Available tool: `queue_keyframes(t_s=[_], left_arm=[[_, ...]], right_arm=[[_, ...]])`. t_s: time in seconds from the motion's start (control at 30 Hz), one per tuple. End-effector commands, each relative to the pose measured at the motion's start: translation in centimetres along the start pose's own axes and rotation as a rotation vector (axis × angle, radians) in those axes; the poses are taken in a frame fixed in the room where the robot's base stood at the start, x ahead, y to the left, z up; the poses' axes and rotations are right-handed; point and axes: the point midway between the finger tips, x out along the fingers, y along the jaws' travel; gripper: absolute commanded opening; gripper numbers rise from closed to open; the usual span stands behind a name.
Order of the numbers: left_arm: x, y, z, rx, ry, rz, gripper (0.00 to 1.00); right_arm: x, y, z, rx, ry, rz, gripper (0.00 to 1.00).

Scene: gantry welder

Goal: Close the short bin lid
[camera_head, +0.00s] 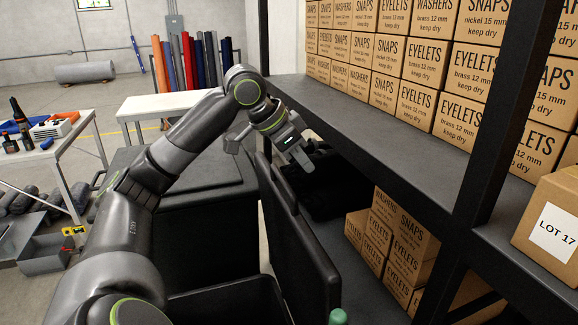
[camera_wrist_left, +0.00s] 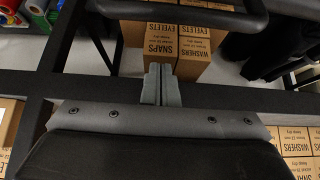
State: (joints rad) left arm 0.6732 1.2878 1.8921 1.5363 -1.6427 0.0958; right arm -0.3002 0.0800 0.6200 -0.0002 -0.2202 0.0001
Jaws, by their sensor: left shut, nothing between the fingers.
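The short bin seems to be the open black bin (camera_head: 225,303) at the bottom of the head view. Its dark lid (camera_head: 303,255) stands raised, nearly upright, along the bin's right side by the shelf. My left gripper (camera_head: 307,166) is shut and empty, pointing down just right of the lid's far upper end. I cannot tell whether it touches the lid. In the left wrist view, the shut fingers (camera_wrist_left: 161,84) show in the middle, with a dark rounded edge beyond them that I cannot identify for certain. My right gripper is not in view.
Another black bin (camera_head: 185,205), with its lid down, stands farther away. A dark shelf rack (camera_head: 390,125) with many cartons (camera_head: 465,70) is close on the right. A carton labelled LOT 17 (camera_head: 550,225) sits at its near end. White tables (camera_head: 165,104) stand to the left.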

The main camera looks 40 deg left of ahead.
Motion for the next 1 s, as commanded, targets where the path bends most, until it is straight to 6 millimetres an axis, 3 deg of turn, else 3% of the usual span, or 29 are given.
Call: queue_keyframes(t_s=[0.1, 0.5, 1.0], left_arm=[[1.5, 0.1, -0.1, 0.000, 0.000, 0.005, 0.00], [0.4, -0.1, 2.9, 0.000, -0.004, -0.005, 0.00], [0.0, 0.1, 3.8, 0.002, 0.000, 0.000, 0.00]], right_arm=[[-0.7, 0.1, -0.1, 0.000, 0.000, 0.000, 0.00], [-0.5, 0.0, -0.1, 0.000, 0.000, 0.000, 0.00], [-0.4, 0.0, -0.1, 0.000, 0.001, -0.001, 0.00]])
